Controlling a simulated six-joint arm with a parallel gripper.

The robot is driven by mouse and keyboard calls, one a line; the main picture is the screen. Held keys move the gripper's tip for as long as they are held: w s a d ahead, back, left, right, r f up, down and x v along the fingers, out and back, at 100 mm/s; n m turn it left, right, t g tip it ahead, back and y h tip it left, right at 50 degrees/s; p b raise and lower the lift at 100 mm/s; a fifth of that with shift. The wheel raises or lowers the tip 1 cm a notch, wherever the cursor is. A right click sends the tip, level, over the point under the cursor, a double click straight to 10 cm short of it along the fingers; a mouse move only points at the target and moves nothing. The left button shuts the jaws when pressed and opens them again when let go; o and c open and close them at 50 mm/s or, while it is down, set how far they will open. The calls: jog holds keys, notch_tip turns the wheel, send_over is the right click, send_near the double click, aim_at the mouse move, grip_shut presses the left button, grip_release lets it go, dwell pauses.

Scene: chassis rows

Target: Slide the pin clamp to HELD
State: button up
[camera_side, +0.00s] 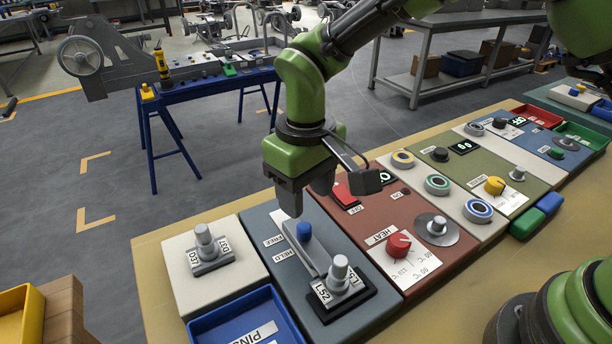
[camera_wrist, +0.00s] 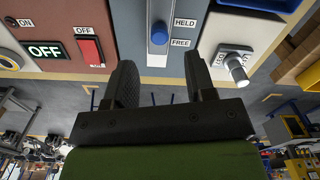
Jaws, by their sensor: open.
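The pin clamp is a blue knob (camera_side: 304,231) on a pale grey slide track (camera_side: 318,257) on the blue-grey panel. The knob sits at the far end of the track, at the FREE label (camera_side: 273,240). The HELD label (camera_side: 285,254) is closer to the side camera. In the wrist view the knob (camera_wrist: 159,34) shows between the HELD label (camera_wrist: 185,22) and the FREE label (camera_wrist: 180,43), closer to FREE. My gripper (camera_side: 304,202) is open and empty just above the knob. In the wrist view its fingers (camera_wrist: 160,65) stand apart, with the knob ahead of the gap, untouched as far as I can tell.
Another grey post (camera_side: 206,244) stands on the white panel to the left. The brown panel to the right has a red switch (camera_side: 344,196) and red HEAT dial (camera_side: 398,245).

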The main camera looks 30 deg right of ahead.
aim_at(308, 228)
notch_tip(308, 228, up, 3)
jog(key=shift+f, duration=0.1)
dwell(0.4)
jog(key=s+d+r+m+t+y, duration=0.25)
jog(key=s+d+r, duration=0.25)
jog(key=d+r, duration=0.55)
jog(key=s+d+r+m+t, duration=0.2)
jog(key=s, duration=0.4)
jog(key=s+d+r+m+t, duration=0.2)
jog(key=s+d, duration=0.1)
jog(key=s, duration=0.4)
jog(key=shift+s+d+r+t, duration=0.15)
jog(key=shift+r+t, duration=0.15)
jog(key=shift+t, duration=0.05)
